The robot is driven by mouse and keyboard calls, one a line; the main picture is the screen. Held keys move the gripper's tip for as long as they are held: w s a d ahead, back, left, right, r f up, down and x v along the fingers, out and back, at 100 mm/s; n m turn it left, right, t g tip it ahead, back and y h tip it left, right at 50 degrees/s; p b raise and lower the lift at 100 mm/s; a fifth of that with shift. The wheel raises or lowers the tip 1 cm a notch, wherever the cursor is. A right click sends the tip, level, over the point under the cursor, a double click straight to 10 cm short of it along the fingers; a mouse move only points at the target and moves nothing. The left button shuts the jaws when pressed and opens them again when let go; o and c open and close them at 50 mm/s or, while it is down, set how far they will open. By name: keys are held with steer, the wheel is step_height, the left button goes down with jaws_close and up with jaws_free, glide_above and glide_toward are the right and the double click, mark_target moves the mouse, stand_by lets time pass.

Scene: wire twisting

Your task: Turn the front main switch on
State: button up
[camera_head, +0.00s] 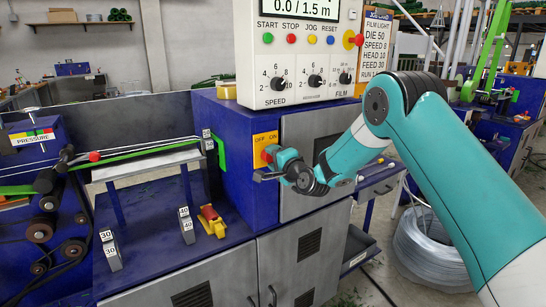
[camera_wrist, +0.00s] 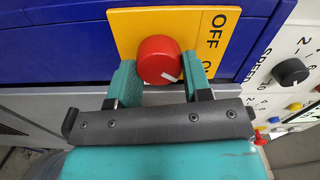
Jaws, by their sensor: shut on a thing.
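The front main switch is a round red knob (camera_wrist: 158,58) on a yellow plate (camera_wrist: 125,25) marked OFF and ON. In the wrist view the letters run sideways, and the ON label is partly hidden by a finger. A white mark on the knob sits at its lower right in that view. In the head view the yellow plate (camera_head: 265,138) is on the blue cabinet front, and the knob is mostly hidden behind my gripper (camera_head: 268,163). My gripper (camera_wrist: 160,78) has one teal finger on each side of the knob and is shut on it.
A white control panel (camera_head: 300,50) with dials and coloured buttons is above the switch. A blue bench (camera_head: 150,240) with a yellow-and-red pedal (camera_head: 212,221) lies to the left. A wire coil (camera_head: 430,250) stands on the floor at right.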

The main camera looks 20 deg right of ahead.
steer(key=shift+f+m, duration=0.1)
steer(key=shift+m, duration=0.8)
steer(key=o, duration=0.9)
steer(key=shift+d, duration=0.1)
steer(key=shift+s, duration=0.1)
steer(key=b+v, duration=0.8)
steer(key=v, duration=0.9)
